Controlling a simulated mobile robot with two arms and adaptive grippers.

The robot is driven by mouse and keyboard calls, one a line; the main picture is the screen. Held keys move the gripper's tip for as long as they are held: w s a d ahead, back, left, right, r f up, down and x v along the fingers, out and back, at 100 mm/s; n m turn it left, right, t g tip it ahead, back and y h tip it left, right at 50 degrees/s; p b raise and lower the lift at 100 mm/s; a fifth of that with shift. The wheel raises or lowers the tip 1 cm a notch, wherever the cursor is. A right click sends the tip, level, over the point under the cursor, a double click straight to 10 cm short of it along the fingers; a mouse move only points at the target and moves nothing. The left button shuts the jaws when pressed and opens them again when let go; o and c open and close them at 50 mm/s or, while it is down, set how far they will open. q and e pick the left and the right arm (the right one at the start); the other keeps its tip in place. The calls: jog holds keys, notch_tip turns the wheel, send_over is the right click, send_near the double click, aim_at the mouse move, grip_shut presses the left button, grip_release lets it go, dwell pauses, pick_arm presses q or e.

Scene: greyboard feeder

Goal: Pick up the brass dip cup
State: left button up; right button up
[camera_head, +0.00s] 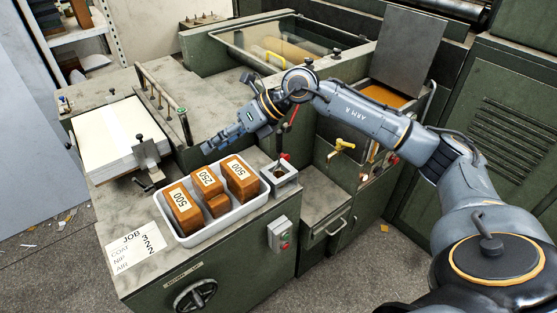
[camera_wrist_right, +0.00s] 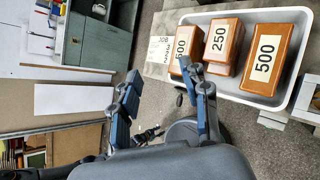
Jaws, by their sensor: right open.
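I cannot clearly make out a brass dip cup in either view. A small brass-yellow fitting (camera_head: 343,146), shaped like a tap or handle, sticks out from the front of the green machine right of the middle; I cannot tell if it is the cup. My right gripper (camera_head: 212,146) reaches left over the bench, above and behind the white tray of weights. In the wrist view its two fingers (camera_wrist_right: 165,108) are spread apart with nothing between them. My left gripper is in neither view.
The white tray (camera_head: 208,236) holds brown blocks marked 500 and 250; it also shows in the wrist view (camera_wrist_right: 292,100). A grey square holder (camera_head: 292,177) stands beside it. A paper stack (camera_head: 105,135) lies left. An open trough (camera_head: 385,96) holds amber liquid behind my right arm.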

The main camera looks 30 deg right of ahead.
aim_at(280, 140)
jog(key=s+d+r+m+g+h, duration=0.15)
jog(key=d+h, duration=0.65)
jog(key=d, duration=1.2)
jog(key=p+x, duration=0.1)
jog(key=x, duration=0.3)
jog(key=p+x, duration=0.1)
jog(key=x, duration=0.3)
jog(key=p+x, duration=0.1)
jog(key=x, duration=0.3)
jog(key=shift+w+a, duration=0.35)
jog(key=shift+w, duration=0.1)
jog(key=shift+w+f, duration=0.15)
jog(key=shift+f, duration=0.3)
jog(key=shift+t, duration=0.25)
jog(key=shift+c, duration=0.2)
grip_shut()
